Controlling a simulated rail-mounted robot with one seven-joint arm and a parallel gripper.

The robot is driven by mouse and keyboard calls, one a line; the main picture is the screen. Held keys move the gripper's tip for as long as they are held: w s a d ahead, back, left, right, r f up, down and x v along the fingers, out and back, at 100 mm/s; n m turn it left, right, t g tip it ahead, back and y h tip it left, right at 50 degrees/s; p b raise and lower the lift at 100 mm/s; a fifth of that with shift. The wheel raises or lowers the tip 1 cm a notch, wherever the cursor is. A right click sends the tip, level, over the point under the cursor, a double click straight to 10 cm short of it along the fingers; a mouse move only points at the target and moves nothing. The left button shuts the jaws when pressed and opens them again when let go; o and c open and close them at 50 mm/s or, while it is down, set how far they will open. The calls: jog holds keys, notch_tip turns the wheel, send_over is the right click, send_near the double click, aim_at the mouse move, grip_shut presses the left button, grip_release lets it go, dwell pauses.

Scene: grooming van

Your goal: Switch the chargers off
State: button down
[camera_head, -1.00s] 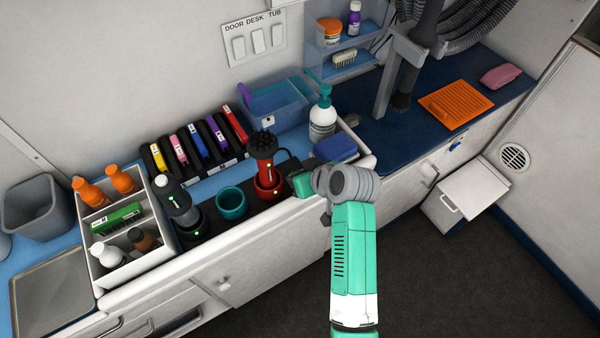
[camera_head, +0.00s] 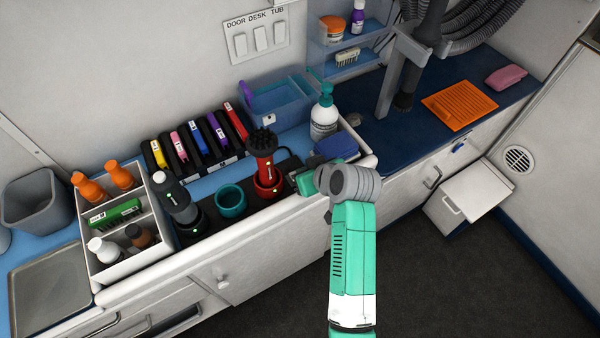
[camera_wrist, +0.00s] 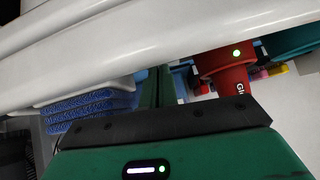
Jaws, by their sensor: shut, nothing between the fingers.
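The red charger cup (camera_head: 268,186) stands on the counter with a red, black-topped tool (camera_head: 263,150) upright in it. A teal cup (camera_head: 231,201) beside it looks empty. A grey tool (camera_head: 174,198) stands in a black charger (camera_head: 192,226) at the left. Small green lights glow on the chargers and tools. A wall panel has three white switches (camera_head: 260,38) under the words DOOR, DESK and TUB. My gripper (camera_head: 304,183) is shut and empty, low by the counter's front rim, just right of the red cup. The red cup shows in the wrist view (camera_wrist: 222,62), behind the white rim.
A white front rim (camera_head: 230,228) edges the counter. A white pump bottle (camera_head: 324,118), blue cloths (camera_head: 337,147) and a blue bin (camera_head: 284,100) stand near my gripper. A rack of coloured items (camera_head: 195,140) is behind the chargers. A white organizer (camera_head: 130,262) is at the left.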

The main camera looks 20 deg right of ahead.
jog(key=r+p, duration=0.2)
jog(key=r, duration=0.1)
jog(key=r+p, duration=0.1)
jog(key=shift+d+r+p, duration=0.3)
jog(key=shift+r+p, duration=0.05)
jog(key=shift+p, duration=0.05)
jog(key=b+v, duration=0.2)
jog(key=v, duration=0.7)
jog(key=shift+s+d, duration=0.2)
jog(key=shift+d, duration=0.2)
